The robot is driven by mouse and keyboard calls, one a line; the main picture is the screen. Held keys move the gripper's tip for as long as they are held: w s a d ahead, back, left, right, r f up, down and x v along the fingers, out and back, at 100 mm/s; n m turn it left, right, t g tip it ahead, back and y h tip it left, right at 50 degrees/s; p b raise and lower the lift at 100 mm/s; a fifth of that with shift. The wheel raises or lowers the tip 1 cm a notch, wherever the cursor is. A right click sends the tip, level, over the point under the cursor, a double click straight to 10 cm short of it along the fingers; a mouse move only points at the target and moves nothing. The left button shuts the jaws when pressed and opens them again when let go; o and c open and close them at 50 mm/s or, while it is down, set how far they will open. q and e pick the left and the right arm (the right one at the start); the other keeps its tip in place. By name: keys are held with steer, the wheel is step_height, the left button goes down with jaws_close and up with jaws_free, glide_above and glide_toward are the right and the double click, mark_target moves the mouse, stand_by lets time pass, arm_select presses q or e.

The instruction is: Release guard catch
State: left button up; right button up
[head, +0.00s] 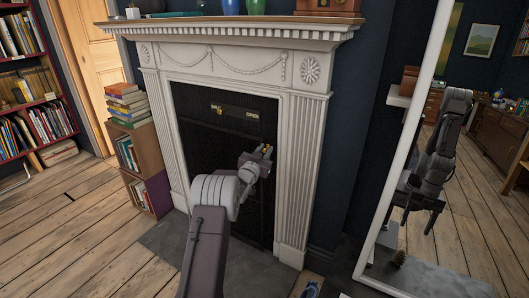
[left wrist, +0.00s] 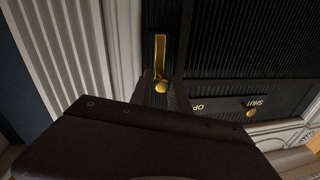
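The black ribbed fireplace guard (head: 200,150) fills the opening of the white fireplace. The guard catch (left wrist: 160,55) is a brass strip with a round knob at its end, set in a dark slot in the left wrist view. In the head view a small bit of brass (head: 266,149) shows at my left gripper (head: 262,154), at the guard's right side. The fingers of my left gripper (left wrist: 160,92) look apart, one on each side of the knob. Whether they touch it is hidden. My right gripper is not in view.
A brass slider knob (head: 219,110) sits by the SHUT label, left of OPEN; it also shows in the left wrist view (left wrist: 251,113). A bookcase with stacked books (head: 126,100) stands left of the fireplace. A white-framed mirror (head: 402,130) stands at right. Floor at left is clear.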

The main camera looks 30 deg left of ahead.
arm_select(q)
steer(key=shift+o, duration=1.3)
steer(key=shift+a, duration=0.1)
steer(key=shift+s, duration=0.15)
steer(key=shift+s, duration=0.35)
steer(key=shift+s+r+p, duration=0.1)
steer(key=shift+s+p, duration=0.35)
steer(key=shift+s, duration=0.15)
steer(key=s+d+b, duration=0.1)
steer(key=s+b, duration=0.5)
steer(key=s, duration=0.1)
steer(key=shift+b, duration=0.3)
steer(key=shift+w+d, duration=0.1)
